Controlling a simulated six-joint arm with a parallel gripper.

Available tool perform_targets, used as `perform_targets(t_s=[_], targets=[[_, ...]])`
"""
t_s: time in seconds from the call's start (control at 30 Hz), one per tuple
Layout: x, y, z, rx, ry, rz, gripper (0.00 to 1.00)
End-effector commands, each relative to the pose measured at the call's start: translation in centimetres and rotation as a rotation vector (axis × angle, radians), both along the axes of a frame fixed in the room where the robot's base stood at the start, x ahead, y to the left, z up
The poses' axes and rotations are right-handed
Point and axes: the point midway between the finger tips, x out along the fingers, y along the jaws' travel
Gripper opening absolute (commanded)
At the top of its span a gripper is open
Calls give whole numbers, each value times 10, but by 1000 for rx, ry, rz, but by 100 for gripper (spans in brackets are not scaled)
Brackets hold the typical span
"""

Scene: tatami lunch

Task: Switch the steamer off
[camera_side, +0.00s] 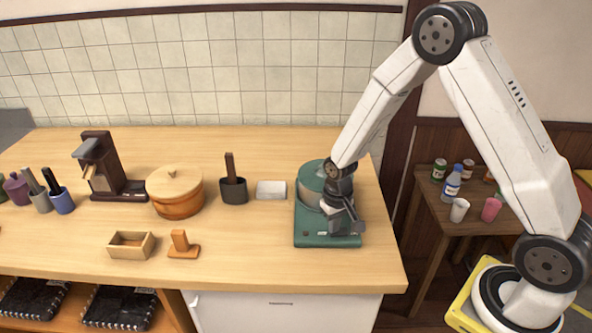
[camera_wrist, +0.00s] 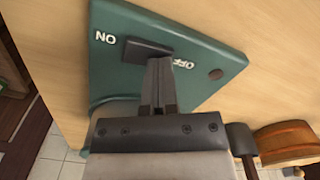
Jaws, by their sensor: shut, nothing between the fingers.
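The steamer is a green base (camera_side: 312,240) with a green lidded pot (camera_side: 312,176) on it, at the right end of the counter in the side view. In the wrist view its panel (camera_wrist: 215,98) carries a dark rocker switch (camera_wrist: 135,49) between the words ON on the left and OFF on the right. A small dull brown-red round spot (camera_wrist: 215,74) is beyond OFF. My gripper (camera_wrist: 160,62) is shut and empty, its tips over or at the OFF end of the switch; I cannot tell if they touch. In the side view my gripper (camera_side: 342,228) hides the switch. Which end is pressed is unclear.
A white block (camera_side: 271,190), a dark pot with a wooden handle (camera_side: 234,190) and a lidded orange pot (camera_side: 176,205) stand left of the steamer. The counter's front right corner is clear. A side table (camera_side: 425,208) with cups and bottles stands at right.

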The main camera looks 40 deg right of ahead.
Motion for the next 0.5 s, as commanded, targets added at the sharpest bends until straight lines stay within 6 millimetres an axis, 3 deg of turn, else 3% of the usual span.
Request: perform_targets(t_s=[0.5], targets=[[0,0,20,0,0,0,0]])
